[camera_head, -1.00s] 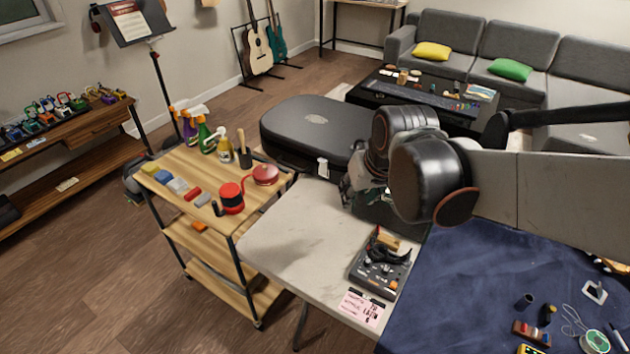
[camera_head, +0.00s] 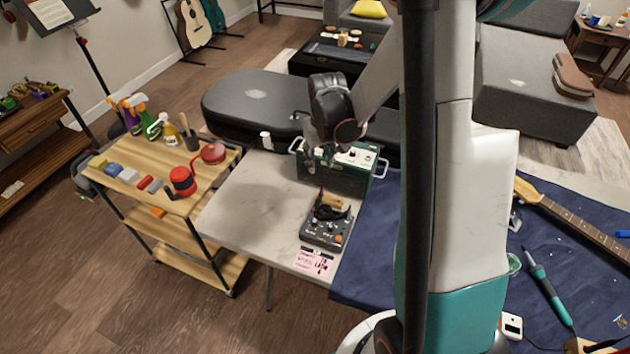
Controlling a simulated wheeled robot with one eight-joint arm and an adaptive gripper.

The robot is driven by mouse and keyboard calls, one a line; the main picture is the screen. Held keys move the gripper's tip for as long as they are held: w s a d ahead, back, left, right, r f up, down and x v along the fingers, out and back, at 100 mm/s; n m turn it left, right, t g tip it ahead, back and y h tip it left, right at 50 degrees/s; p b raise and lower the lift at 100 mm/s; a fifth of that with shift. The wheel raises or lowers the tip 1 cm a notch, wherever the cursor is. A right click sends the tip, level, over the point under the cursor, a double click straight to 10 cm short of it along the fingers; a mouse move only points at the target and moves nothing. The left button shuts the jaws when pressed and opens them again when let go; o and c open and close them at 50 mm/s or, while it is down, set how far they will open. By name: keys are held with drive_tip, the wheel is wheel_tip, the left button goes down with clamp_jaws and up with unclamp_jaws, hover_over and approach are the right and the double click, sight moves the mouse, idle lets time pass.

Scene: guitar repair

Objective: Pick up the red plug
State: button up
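A small red tip (camera_head: 321,191), which may be the red plug, stands up at the far left of a grey pedal unit (camera_head: 322,234) on the pale table. It is too small to be sure. A black cable-like thing (camera_head: 334,211) and a tan block (camera_head: 331,200) lie on or behind the unit. My gripper (camera_head: 311,166) points down just beyond the red tip, in front of the left end of a green box (camera_head: 345,180). It looks apart from the red tip. Its fingers are too small and dark to tell open from shut.
A black case (camera_head: 255,97) lies behind the table. A wooden cart (camera_head: 150,201) with bottles and red containers stands left. A pink note (camera_head: 311,262) lies at the table's front. The left tabletop (camera_head: 240,205) is clear. A blue mat (camera_head: 372,240) with a guitar neck (camera_head: 575,222) is right.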

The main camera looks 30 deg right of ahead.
drive_tip(key=d+f, duration=0.1)
drive_tip(key=b, duration=0.2)
hover_over(322, 190)
wheel_tip(322, 190, down, 9)
drive_tip(key=shift+a+f, duration=0.15)
drive_tip(key=shift+f+b, duration=1.05)
drive_tip(key=shift+f, duration=1.6)
drive_tip(key=shift+r, duration=0.1)
drive_tip(key=shift+c, duration=0.6)
clamp_jaws()
